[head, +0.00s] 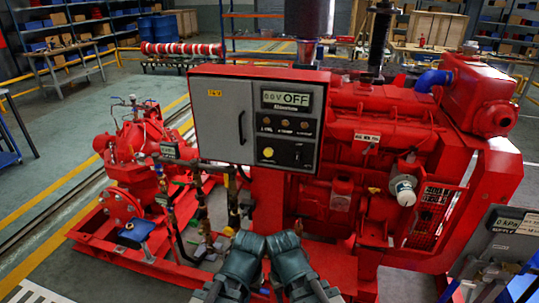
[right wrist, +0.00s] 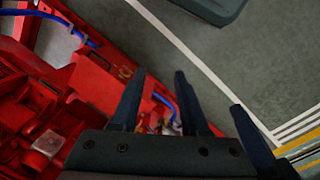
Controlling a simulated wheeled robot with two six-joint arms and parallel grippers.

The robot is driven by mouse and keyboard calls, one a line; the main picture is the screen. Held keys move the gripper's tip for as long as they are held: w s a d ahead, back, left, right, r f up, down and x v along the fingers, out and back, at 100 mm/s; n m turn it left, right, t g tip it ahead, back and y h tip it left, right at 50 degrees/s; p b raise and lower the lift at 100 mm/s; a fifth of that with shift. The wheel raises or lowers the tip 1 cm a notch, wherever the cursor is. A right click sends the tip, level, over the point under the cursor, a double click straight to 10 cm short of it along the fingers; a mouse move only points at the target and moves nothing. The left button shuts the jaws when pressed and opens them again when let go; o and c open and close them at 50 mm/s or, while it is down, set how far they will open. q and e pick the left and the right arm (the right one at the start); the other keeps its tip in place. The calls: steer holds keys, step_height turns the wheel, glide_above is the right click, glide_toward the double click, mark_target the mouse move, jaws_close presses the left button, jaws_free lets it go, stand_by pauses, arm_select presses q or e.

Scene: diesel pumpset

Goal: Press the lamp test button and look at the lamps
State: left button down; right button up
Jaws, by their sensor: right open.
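The grey control box (head: 222,118) with a red frame stands upright on the red pumpset. Its display (head: 287,100) reads "0.0V OFF". The right one is open and empty in the right wrist view (right wrist: 188,88). The left one's fingers are hidden.
The red engine (head: 375,125) fills the right side and the red pump (head: 140,140) stands left on its base frame. Open floor lies at the left.

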steer(key=shift+c, duration=0.3)
jaws_close()
stand_by(1.6)
